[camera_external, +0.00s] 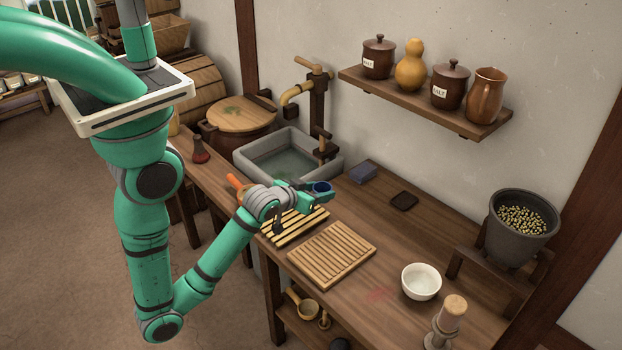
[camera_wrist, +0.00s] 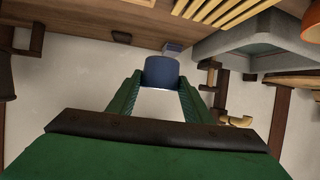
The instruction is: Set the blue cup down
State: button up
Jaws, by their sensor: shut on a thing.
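The blue cup (camera_external: 321,188) is in my gripper (camera_external: 318,195), held above the counter near the sink's front right corner. In the wrist view the blue cup (camera_wrist: 161,71) sits between the two green fingers of my gripper (camera_wrist: 160,88), which are shut on it. The wrist view is turned over, with the counter at the top. The cup's dark inside shows in the external view. The cup's lower part is partly hidden by the fingers there.
The wooden counter (camera_external: 385,225) carries slatted racks (camera_external: 318,255), a white bowl (camera_external: 421,282), a blue block (camera_external: 363,173) and a dark small tray (camera_external: 404,201). The grey sink (camera_external: 245,163) is behind left, with a tap (camera_external: 292,94). Bare counter lies right of the racks.

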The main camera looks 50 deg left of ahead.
jog(key=shift+a, duration=0.9)
jog(key=shift+w+a+n+y, duration=0.1)
jog(key=shift+a+n+y, duration=0.2)
jog(key=shift+a, duration=0.05)
jog(key=x, duration=0.5)
jog(key=d+f+x, duration=0.1)
jog(key=x, duration=0.4)
jog(key=f+x, duration=0.1)
jog(key=x, duration=0.4)
jog(key=shift+s+d+f, duration=0.2)
jog(key=shift+d+f, duration=0.05)
jog(key=shift+d, duration=0.1)
jog(key=shift+w+f, duration=0.25)
jog(key=shift+f, duration=1.7)
jog(key=o, duration=1.1)
jog(key=shift+f, duration=0.15)
